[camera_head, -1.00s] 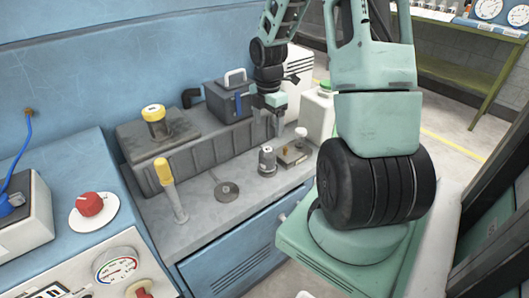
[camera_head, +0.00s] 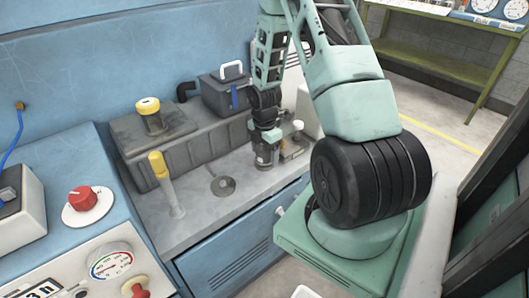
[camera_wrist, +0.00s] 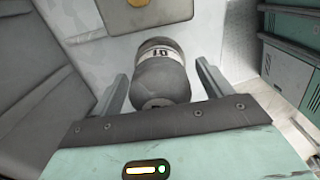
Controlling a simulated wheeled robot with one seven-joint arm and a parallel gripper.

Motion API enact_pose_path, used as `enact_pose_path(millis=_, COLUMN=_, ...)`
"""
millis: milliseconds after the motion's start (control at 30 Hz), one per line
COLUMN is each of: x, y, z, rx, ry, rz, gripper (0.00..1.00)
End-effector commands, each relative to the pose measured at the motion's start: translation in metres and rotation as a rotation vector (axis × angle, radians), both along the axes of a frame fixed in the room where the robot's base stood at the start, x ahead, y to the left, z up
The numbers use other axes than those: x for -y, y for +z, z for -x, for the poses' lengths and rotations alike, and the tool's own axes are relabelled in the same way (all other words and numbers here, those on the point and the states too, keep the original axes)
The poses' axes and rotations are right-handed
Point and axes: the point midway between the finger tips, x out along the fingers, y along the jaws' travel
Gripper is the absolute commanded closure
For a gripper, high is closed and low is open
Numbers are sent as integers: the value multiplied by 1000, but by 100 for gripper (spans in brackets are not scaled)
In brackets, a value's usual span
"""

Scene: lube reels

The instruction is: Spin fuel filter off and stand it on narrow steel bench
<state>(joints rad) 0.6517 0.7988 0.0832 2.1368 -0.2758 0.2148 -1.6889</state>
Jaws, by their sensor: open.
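A dark grey, rounded canister with a pale marked band, which looks like the fuel filter (camera_wrist: 160,78), stands on the light grey worktop (camera_head: 205,212). In the wrist view it sits between the two fingers of my gripper (camera_wrist: 162,72), with a finger on each side. Gaps show beside it, so the jaws look open around it and not closed on it. In the head view my gripper (camera_head: 265,138) is directly above the filter (camera_head: 264,158) and hides its upper part. I cannot tell for certain which surface is the narrow steel bench.
A grey block (camera_head: 185,143) with a yellow cap runs behind. A small plate (camera_wrist: 108,17) lies close by. An olive bench (camera_head: 440,58) stands in the background.

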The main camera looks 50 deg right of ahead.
Motion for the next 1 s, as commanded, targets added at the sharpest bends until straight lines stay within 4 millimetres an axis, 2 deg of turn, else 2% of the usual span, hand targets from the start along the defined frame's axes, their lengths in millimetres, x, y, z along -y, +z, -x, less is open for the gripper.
enact_pose_path(millis=200, x=0, y=0, z=0, rx=0, ry=0, rz=0, gripper=21)
enact_pose_path(millis=233, x=0, y=0, z=0, rx=0, ry=0, rz=0, gripper=24)
enact_pose_path(millis=400, x=0, y=0, z=0, rx=0, ry=0, rz=0, gripper=72)
enact_pose_path(millis=433, x=0, y=0, z=0, rx=0, ry=0, rz=0, gripper=75)
enact_pose_path(millis=567, x=0, y=1, z=0, rx=-1, ry=23, rz=0, gripper=75)
enact_pose_path(millis=733, x=0, y=2, z=1, rx=-3, ry=212, rz=-1, gripper=75)
enact_pose_path(millis=1000, x=0, y=5, z=0, rx=-1, ry=200, rz=0, gripper=75)
